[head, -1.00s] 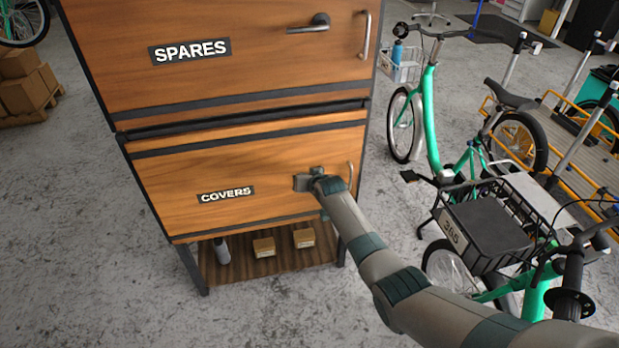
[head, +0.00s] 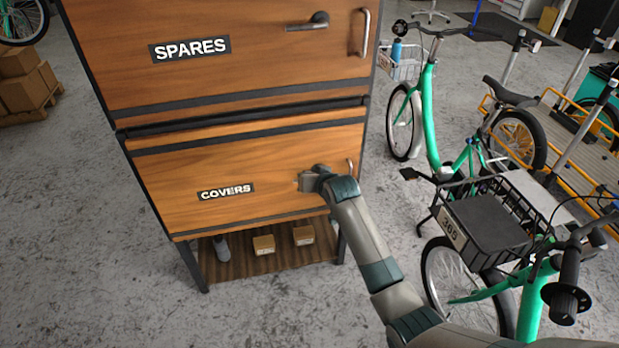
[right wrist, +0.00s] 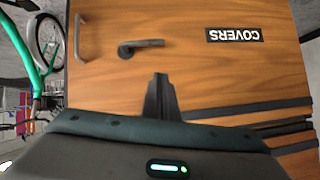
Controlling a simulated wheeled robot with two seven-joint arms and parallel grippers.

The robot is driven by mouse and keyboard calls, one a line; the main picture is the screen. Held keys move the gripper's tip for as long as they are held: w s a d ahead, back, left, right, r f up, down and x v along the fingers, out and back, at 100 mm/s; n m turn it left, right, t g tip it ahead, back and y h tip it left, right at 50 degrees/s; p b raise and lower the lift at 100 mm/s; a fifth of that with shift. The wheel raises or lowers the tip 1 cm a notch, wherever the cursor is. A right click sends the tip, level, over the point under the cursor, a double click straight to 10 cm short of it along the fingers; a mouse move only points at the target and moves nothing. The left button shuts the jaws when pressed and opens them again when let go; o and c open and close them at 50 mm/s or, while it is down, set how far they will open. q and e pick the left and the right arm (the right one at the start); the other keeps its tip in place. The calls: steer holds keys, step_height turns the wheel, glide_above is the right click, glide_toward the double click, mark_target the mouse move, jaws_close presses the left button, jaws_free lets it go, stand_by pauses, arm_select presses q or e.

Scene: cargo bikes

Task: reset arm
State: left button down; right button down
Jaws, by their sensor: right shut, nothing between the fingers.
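My right arm comes in from the lower right of the head view. Its gripper (head: 308,181) is in front of the lower wooden door, labelled COVERS (head: 226,192). In the right wrist view the gripper's fingers (right wrist: 161,84) are together, with nothing between them. They stand in front of the wood, below the door's dark lever handle (right wrist: 141,47) in that picture. In the head view the arm hides that lever. The COVERS door (head: 262,165) looks shut. My left gripper is in neither view.
The upper door, labelled SPARES (head: 190,49), has a lever (head: 308,22) and a vertical bar handle (head: 366,33). A low shelf (head: 285,265) holds small boxes. A green bike with a black crate (head: 485,225) stands close to the right. Open floor (head: 90,200) lies left of the cabinet.

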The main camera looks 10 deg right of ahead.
steer(key=shift+s+r, duration=0.25)
steer(key=shift+s, duration=0.15)
steer(key=shift+f, duration=0.1)
steer(key=s+d+f+g+b, duration=0.1)
steer(key=s+d+f+g, duration=0.1)
steer(key=s+f, duration=0.95)
steer(key=s+d+f+n+g+h+b, duration=0.1)
steer(key=s+f, duration=0.6)
steer(key=f, duration=0.9)
steer(key=s+d+f+g+b, duration=0.1)
steer(key=s+d+f+g, duration=0.1)
steer(key=s+f, duration=0.95)
steer(key=s+d+f+g, duration=0.1)
steer(key=s+f, duration=0.6)
steer(key=s, duration=0.7)
steer(key=s+d+f+n+g+b, duration=0.1)
steer(key=s+f, duration=0.6)
steer(key=s, duration=0.7)
steer(key=s+d+f+n+g+h+b, duration=0.1)
steer(key=s+d+f+g, duration=0.2)
steer(key=s+f, duration=0.4)
steer(key=s, duration=0.7)
